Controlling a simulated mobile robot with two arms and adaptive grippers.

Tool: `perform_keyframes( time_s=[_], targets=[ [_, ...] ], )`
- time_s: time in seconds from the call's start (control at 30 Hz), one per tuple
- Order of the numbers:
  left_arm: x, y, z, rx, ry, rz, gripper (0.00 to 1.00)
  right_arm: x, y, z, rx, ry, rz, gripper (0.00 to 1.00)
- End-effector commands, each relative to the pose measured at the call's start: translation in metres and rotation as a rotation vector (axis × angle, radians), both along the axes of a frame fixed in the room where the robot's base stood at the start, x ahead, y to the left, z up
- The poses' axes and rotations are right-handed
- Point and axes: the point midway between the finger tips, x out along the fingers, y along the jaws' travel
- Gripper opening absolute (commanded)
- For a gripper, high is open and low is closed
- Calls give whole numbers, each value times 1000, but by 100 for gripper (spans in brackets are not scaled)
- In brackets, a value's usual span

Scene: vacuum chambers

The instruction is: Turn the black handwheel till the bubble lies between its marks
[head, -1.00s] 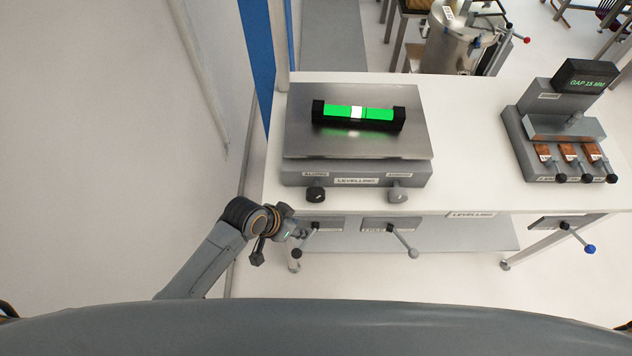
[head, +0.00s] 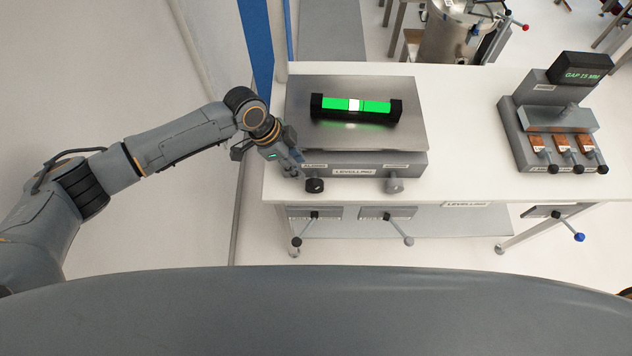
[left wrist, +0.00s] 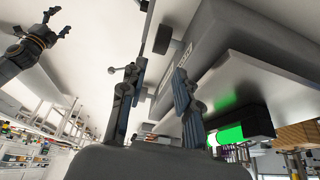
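The black handwheel (head: 314,185) sits on the front left of the levelling block (head: 352,172). The green vial (head: 378,106) in its black holder lies on the steel plate above. Its white bubble (head: 354,104) is near the middle, with a thin dark line close to its right; I cannot make out both marks. My left gripper (head: 294,164) is just left of and behind the black handwheel, apparently apart from it. In the left wrist view my left gripper (left wrist: 157,82) is open and empty. My right gripper (left wrist: 58,24) shows there too, fingers spread.
A grey handwheel (head: 394,186) sits right of the black one. Levers (head: 402,232) hang below the table's front edge. A gap gauge block (head: 510,130) stands at the right of the white table (head: 460,150). The table between is clear.

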Motion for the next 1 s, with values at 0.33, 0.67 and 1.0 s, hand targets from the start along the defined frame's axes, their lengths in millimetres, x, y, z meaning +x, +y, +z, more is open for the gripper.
perform_keyframes(
  time_s=[0.33, 0.67, 1.0],
  targets=[
    [0, -25, -65, -2, -2, 1, 32, 0, 0, -59, 0, 0, 0, 70],
    [0, -42, -105, -2, -1, 2, 32, -1, 0, -97, 0, 1, 0, 70],
    [0, -48, -113, -2, -1, 3, 32, -1, -1, -104, 0, 1, -1, 70]
  ],
)
